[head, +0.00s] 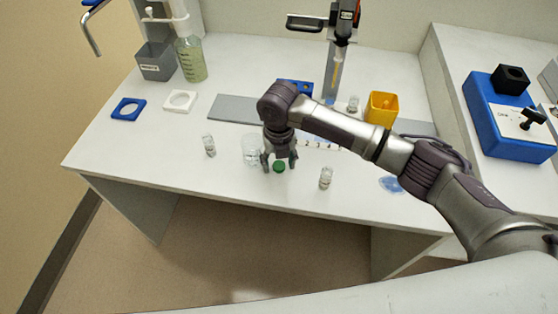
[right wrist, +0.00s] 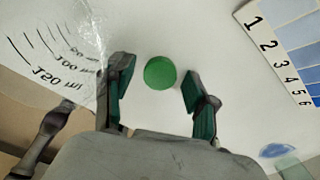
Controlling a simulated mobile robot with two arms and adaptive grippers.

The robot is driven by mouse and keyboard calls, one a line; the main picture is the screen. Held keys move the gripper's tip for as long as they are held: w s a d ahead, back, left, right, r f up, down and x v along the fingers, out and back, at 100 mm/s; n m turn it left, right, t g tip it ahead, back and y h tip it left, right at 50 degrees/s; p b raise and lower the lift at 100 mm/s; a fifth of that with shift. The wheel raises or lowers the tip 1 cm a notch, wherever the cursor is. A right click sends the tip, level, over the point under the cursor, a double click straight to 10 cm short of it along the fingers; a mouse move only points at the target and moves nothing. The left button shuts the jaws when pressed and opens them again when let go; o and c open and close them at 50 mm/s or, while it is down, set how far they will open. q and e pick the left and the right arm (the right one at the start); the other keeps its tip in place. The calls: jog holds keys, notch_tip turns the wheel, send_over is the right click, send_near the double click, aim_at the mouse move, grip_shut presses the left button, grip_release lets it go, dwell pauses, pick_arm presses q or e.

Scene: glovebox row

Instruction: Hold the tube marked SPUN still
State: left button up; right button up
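My right gripper (head: 279,163) points down near the front of the white bench. Its fingers are apart and empty. A round green cap or disc (head: 279,168) sits at the fingertips. In the right wrist view this green disc (right wrist: 160,73) lies between and slightly beyond the two fingers, with a gap on each side. I cannot tell whether a tube is under it. Small clear vials stand at the left (head: 209,146), front right (head: 326,178) and back right (head: 353,104). No SPUN marking is readable on any of them. My left gripper is not in view.
A clear graduated beaker (head: 251,150) stands close on the gripper's left. A numbered blue colour card (right wrist: 290,45) lies to the right. A yellow bin (head: 381,108) and a blue device (head: 507,120) are farther right. The bench's front edge is close.

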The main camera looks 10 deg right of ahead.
aim_at(279, 165)
jog(key=shift+r, duration=0.1)
notch_tip(279, 165, up, 12)
dwell(0.5)
